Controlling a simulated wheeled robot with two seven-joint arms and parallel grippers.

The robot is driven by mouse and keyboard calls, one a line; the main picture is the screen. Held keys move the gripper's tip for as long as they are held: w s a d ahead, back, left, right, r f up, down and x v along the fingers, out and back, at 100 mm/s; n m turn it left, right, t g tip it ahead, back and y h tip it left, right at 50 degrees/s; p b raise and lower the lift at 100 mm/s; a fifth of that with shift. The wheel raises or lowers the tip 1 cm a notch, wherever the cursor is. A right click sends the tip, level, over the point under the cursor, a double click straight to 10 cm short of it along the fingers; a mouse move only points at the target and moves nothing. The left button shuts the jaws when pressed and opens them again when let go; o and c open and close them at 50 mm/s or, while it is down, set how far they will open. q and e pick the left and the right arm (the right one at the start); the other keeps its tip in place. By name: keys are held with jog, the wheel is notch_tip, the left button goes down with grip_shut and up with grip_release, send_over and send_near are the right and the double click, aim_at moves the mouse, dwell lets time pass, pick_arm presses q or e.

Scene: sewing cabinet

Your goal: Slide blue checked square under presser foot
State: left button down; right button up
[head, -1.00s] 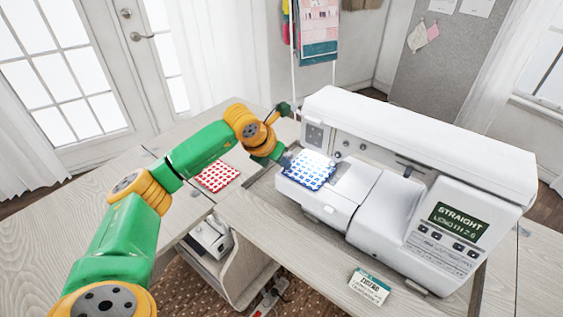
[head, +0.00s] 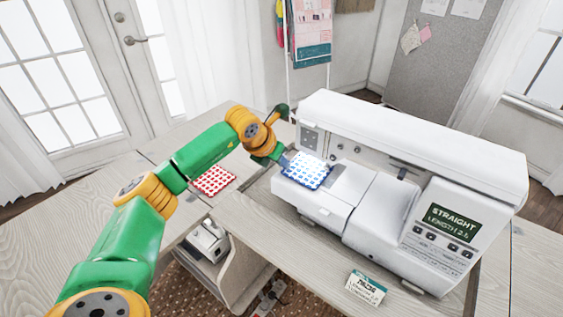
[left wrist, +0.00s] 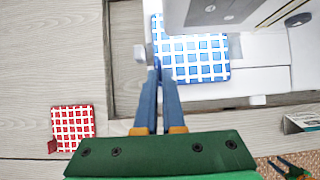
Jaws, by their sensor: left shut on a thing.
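The blue checked square (head: 307,172) lies flat on the free-arm bed at the left end of the white sewing machine (head: 420,140). In the left wrist view the square (left wrist: 197,65) reaches partly beneath the machine head (left wrist: 222,10). My left gripper (head: 286,160) is at the square's left edge. Its blue fingers (left wrist: 156,68) are close together in the left wrist view, shut on that edge. The presser foot cannot be made out; the machine head hides it in the left wrist view.
A red checked square (head: 213,180) lies on the table left of the machine. A small printed card (head: 367,288) stands at the table's front. A shelf unit (head: 225,260) is below the table. Bare tabletop lies left of the machine.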

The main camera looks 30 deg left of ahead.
pick_arm(q)
jog(key=c, duration=0.9)
grip_release()
jog(key=shift+c, duration=0.2)
jog(key=b+v, duration=0.1)
jog(key=v, duration=0.6)
